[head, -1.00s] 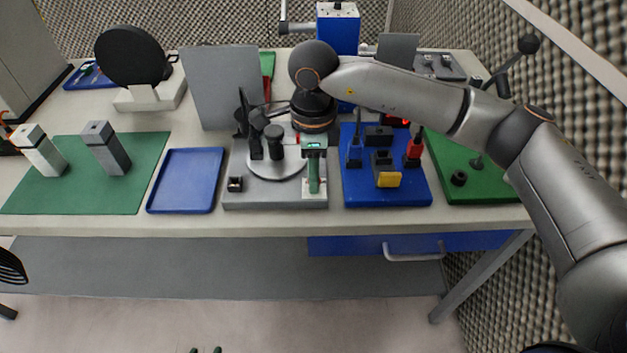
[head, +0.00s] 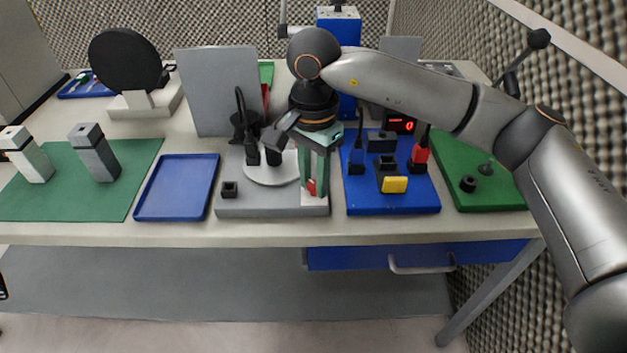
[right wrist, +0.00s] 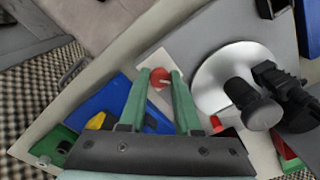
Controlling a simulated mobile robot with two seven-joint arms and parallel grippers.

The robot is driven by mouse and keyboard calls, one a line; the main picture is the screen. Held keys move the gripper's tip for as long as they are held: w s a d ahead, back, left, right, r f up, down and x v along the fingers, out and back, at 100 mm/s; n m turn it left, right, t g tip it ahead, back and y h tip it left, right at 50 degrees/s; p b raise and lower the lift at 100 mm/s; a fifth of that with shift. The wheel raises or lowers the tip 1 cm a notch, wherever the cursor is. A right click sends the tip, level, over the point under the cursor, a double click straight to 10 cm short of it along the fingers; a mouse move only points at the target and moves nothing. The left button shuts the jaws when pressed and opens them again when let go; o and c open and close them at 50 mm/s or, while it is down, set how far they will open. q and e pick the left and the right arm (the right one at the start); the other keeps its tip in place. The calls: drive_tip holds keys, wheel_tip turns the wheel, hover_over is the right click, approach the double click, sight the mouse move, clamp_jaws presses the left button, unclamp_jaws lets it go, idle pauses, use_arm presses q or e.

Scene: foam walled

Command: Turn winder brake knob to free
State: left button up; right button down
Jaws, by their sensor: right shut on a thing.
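The winder (head: 230,205) is a grey base with a silver disc (head: 262,175) and black upright parts. The brake knob (head: 312,187) is small and red, on a pale plate (head: 314,199) at the base's front right. My right gripper (head: 313,183) points down over that plate, with its green fingers on either side of the knob. In the right wrist view, the round red knob (right wrist: 159,77) sits between the two fingertips (right wrist: 160,73), and the gripper is shut on it. The fingers partly hide the knob's sides; I cannot read its setting. My left gripper is not in view.
A blue board (head: 415,203) with connectors and a yellow block (head: 394,185) stands close right of the winder. A blue tray (head: 176,205) lies to its left. A grey upright panel (head: 217,92) stands behind. The table's front edge is near.

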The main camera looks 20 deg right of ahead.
sight(313, 184)
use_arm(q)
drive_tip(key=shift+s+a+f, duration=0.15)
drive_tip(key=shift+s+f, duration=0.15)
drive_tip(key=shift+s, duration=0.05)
use_arm(e)
drive_tip(key=shift+n, duration=0.5)
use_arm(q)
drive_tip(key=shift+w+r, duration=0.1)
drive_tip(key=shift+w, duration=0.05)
use_arm(e)
drive_tip(key=c, duration=0.6)
unclamp_jaws()
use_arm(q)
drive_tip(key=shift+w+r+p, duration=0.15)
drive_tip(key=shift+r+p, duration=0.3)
use_arm(e)
wheel_tip(313, 184, up, 13)
drive_tip(key=shift+f, duration=0.2)
